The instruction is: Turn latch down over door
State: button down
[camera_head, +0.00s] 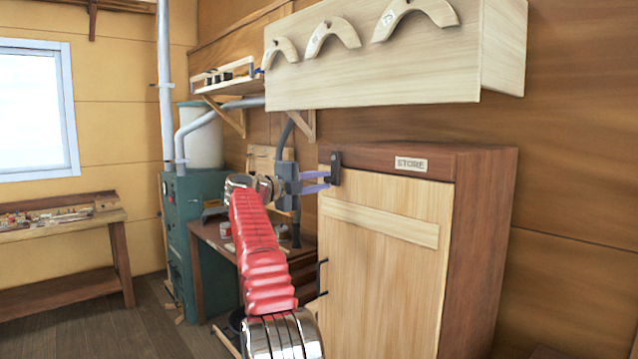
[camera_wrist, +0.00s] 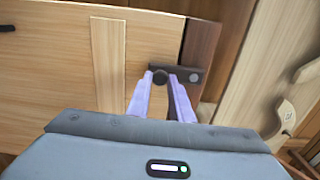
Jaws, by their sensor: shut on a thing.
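The latch (camera_head: 335,167) is a small dark bar at the top left corner of the store cupboard, beside the door (camera_head: 385,270). In the wrist view the latch (camera_wrist: 180,69) reaches from a round pivot on the dark wood header across onto the pale door (camera_wrist: 60,60), so it points down over the door's top edge. Its dark knob (camera_wrist: 160,77) sits between my fingertips. My gripper (camera_head: 328,180) has pale purple fingers, which also show in the wrist view (camera_wrist: 161,80). It is shut on the knob. The door looks closed.
A black door handle (camera_head: 322,277) is on the door's left edge. A pale wooden panel (camera_head: 400,75) with curved wooden pieces hangs above the cupboard. A green stove (camera_head: 195,235) and a bench stand behind my arm. Open floor lies at the left.

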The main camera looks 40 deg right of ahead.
jog(key=shift+w+d+f, duration=0.1)
jog(key=shift+f, duration=0.3)
jog(key=c, duration=1.7)
grip_release()
jog(key=shift+o, duration=0.4)
jog(key=shift+r, duration=0.2)
jog(key=shift+r, duration=0.1)
jog(key=a, duration=1.2)
jog(key=shift+w, duration=0.25)
